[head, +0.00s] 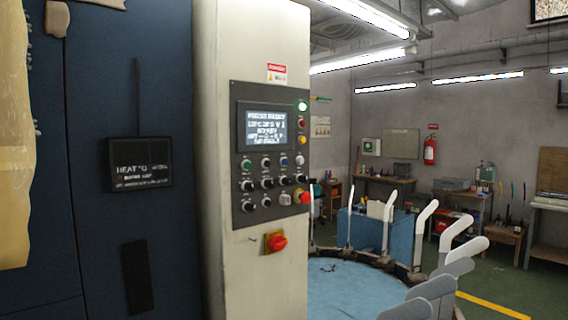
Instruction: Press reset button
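The control panel (270,155) is a dark plate on a cream machine column, with a lit screen (266,127) at its top. Rows of small knobs and buttons sit below the screen. Among them are a blue button (284,160), a green button (247,165) and a red mushroom button (305,197) at the lower right. A lit green button (302,106) sits at the upper right with a red one (302,123) below it. The labels are too small to read, so I cannot tell which is the reset button. Neither gripper is in view.
A red knob on a yellow plate (275,242) sits below the panel. A dark blue machine body (90,240) fills the left. At the right, pale upright boards (424,217) ring a round blue table (345,290). Workbenches stand behind; some green floor (515,285) is open.

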